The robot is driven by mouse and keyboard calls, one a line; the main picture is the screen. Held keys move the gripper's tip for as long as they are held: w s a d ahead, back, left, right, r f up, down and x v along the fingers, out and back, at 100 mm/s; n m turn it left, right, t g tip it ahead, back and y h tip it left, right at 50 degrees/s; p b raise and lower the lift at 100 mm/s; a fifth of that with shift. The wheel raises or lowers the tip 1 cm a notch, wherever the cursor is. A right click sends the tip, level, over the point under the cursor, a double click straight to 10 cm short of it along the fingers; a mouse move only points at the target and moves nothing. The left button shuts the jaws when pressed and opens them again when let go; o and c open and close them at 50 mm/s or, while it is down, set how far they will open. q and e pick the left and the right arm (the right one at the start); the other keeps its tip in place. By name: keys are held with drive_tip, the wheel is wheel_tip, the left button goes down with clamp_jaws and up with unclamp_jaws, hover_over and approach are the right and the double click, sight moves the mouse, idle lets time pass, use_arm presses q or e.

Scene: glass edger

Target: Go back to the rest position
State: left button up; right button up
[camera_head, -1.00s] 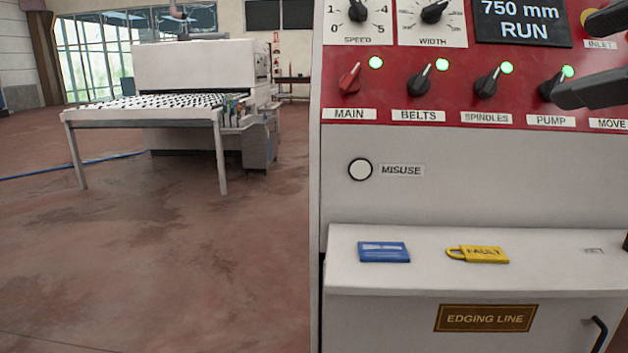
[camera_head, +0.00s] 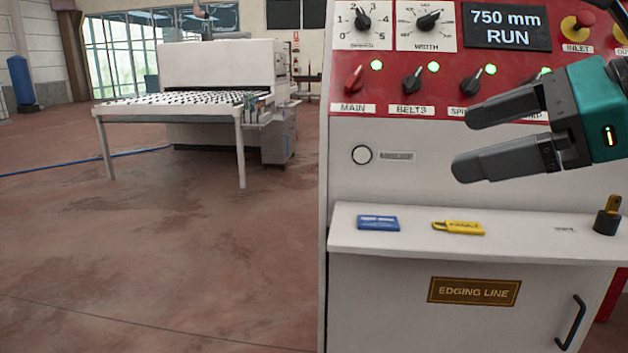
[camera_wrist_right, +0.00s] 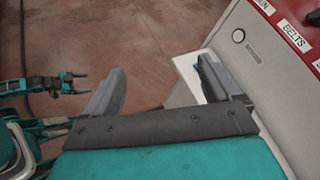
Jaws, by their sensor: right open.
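My right gripper (camera_head: 466,141) is in front of the control panel (camera_head: 345,185) in the head view, below the switch row. Its two grey fingers are apart with nothing between them. It partly covers the SPINDLES and PUMP labels. In the right wrist view the open fingers (camera_wrist_right: 158,88) also show, empty, with the floor and the shelf behind them.
A shelf (camera_head: 350,240) below the panel bears a blue card (camera_head: 378,223), a yellow padlock tag (camera_head: 458,228) and a black-and-brass piece (camera_head: 608,216). Green lamps (camera_head: 376,65) are lit; the display (camera_head: 506,27) reads 750 mm RUN. A roller table (camera_head: 170,113) stands behind open floor.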

drive_tip(key=w+a+f+m+g+y+p, duration=0.1)
drive_tip(key=a+f+m+g+y+p, duration=0.15)
drive_tip(key=a+f+m+y, duration=0.65)
drive_tip(key=w+d+f+m+t+h, duration=0.3)
drive_tip(key=f+m+t, duration=0.3)
drive_tip(key=m, duration=0.5)
drive_tip(key=w+d+f+m+t+h, duration=0.3)
drive_tip(key=f+m+t, duration=0.3)
drive_tip(key=m, duration=0.5)
drive_tip(key=s+d+f+m+g+h, duration=0.1)
drive_tip(key=s+f+m+h, duration=0.25)
drive_tip(key=f+m, duration=0.4)
drive_tip(key=s+d+f+m+g+h, duration=0.15)
drive_tip(key=f+m+h, duration=0.3)
drive_tip(key=f, duration=0.55)
use_arm(q)
drive_tip(key=shift+s+a+r+y+p, duration=0.15)
drive_tip(key=shift+s+a+r+p, duration=0.2)
drive_tip(key=shift+r, duration=0.2)
drive_tip(key=shift+s+a+r+y+p, duration=0.15)
drive_tip(key=shift+s+a+r+p, duration=0.15)
drive_tip(key=shift+r, duration=0.2)
use_arm(e)
drive_tip(key=s+a+f+m+g+h, duration=0.2)
drive_tip(key=s+f+m+g, duration=0.2)
drive_tip(key=s+f, duration=0.7)
drive_tip(key=shift+a+f+g, duration=0.2)
drive_tip(key=shift+f+g, duration=0.35)
drive_tip(key=shift+g, duration=0.05)
